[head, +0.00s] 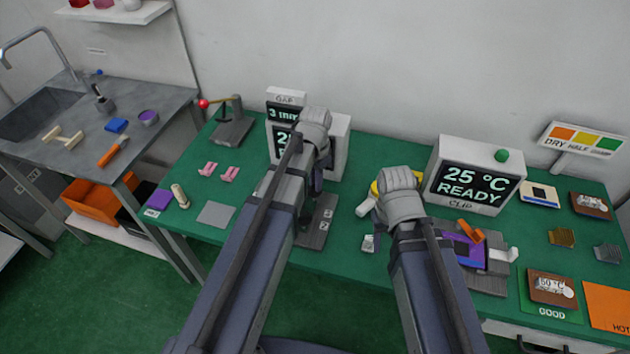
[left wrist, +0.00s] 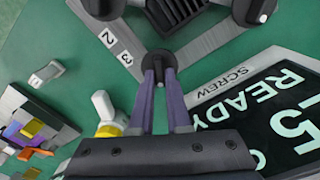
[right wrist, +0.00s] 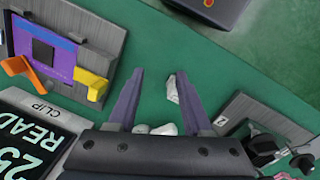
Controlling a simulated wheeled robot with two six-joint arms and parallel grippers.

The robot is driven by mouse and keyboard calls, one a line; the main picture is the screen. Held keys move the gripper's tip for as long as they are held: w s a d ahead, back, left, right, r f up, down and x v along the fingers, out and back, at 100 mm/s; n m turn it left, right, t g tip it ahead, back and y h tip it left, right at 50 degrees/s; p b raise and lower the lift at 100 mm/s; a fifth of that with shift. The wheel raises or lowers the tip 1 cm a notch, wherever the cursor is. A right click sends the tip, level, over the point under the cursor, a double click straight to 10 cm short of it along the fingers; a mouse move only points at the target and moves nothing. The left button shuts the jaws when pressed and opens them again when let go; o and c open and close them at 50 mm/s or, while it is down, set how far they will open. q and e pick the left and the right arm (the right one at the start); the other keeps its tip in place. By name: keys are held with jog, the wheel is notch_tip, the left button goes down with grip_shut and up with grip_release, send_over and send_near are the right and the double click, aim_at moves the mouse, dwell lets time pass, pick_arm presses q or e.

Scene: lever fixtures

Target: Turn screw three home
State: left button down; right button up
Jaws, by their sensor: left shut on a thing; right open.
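The screw fixture (head: 327,208) is a grey plate mostly hidden behind my left arm in the head view. The left wrist view shows its plate (left wrist: 215,40) with labels 2 and 3, a ribbed dark block (left wrist: 180,10) and black round knobs. My left gripper (left wrist: 160,78) is shut on the black knob beside label 3, screw three (left wrist: 158,58). Two other black knobs (left wrist: 103,6) (left wrist: 252,10) show at the top edge. My right gripper (right wrist: 152,80) is open over the green table, with nothing between its fingertips.
A clip fixture (head: 478,280) with a purple board and orange clamp stands right of my right arm. A clip display (head: 470,185) reads 25 °C READY. The screw display (left wrist: 280,110) also reads READY. A small white block (right wrist: 172,90) lies near my right fingers.

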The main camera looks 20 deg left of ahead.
pick_arm(q)
jog(key=m, duration=0.5)
jog(key=shift+s+d+m, duration=0.1)
jog(key=shift+m, duration=0.2)
jog(key=m, duration=0.5)
jog(key=shift+s, duration=0.15)
jog(key=m, duration=0.5)
jog(key=shift+s+m, duration=0.15)
jog(key=shift+m, duration=0.25)
jog(key=shift+s+m, duration=0.1)
jog(key=shift+m, duration=2)
jog(key=c, duration=0.9)
grip_release()
jog(key=shift+r, duration=0.1)
